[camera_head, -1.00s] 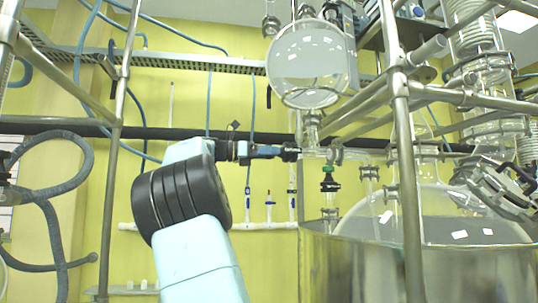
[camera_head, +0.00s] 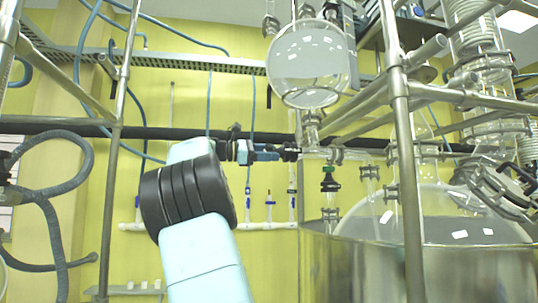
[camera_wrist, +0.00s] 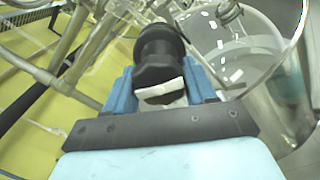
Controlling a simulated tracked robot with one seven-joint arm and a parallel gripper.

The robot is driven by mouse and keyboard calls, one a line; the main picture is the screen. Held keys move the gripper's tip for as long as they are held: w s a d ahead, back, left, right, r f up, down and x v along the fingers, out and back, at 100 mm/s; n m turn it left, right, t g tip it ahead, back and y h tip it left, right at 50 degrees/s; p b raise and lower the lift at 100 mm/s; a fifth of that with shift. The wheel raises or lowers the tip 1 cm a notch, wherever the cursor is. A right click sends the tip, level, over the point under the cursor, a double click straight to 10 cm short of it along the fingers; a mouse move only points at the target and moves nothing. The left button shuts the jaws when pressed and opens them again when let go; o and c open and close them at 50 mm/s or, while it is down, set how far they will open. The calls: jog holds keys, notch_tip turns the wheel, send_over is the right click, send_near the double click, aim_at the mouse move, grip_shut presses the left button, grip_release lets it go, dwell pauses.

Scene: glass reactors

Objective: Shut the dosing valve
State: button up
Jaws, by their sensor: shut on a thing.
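The dosing valve's black knob (camera_head: 291,154) sits below the round glass flask (camera_head: 308,65), on the left side of the glass outlet. In the wrist view the knob (camera_wrist: 158,50) is dark and ribbed and lies between two blue fingers. My gripper (camera_head: 280,153) reaches it from the left and is shut on it; it also shows in the wrist view (camera_wrist: 161,78). A pale piece shows between the fingers, below the knob. The inside of the valve is too small to read, so how far it is turned cannot be told.
A metal frame post (camera_head: 402,150) stands to the right of the valve. A large glass vessel (camera_head: 435,213) sits in a steel bath (camera_head: 375,265) at the lower right. A green-and-black fitting (camera_head: 329,180) hangs just right of the knob. A dark horizontal pipe (camera_head: 200,132) runs behind.

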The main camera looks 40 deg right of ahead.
jog(key=m, duration=0.4)
jog(key=shift+w+m, duration=0.1)
jog(key=shift+m, duration=0.2)
jog(key=m, duration=0.3)
jog(key=shift+m, duration=0.4)
jog(key=m, duration=0.3)
jog(key=shift+c, duration=0.2)
jog(key=shift+m, duration=2)
jog(key=shift+r, duration=0.1)
jog(key=o, duration=1)
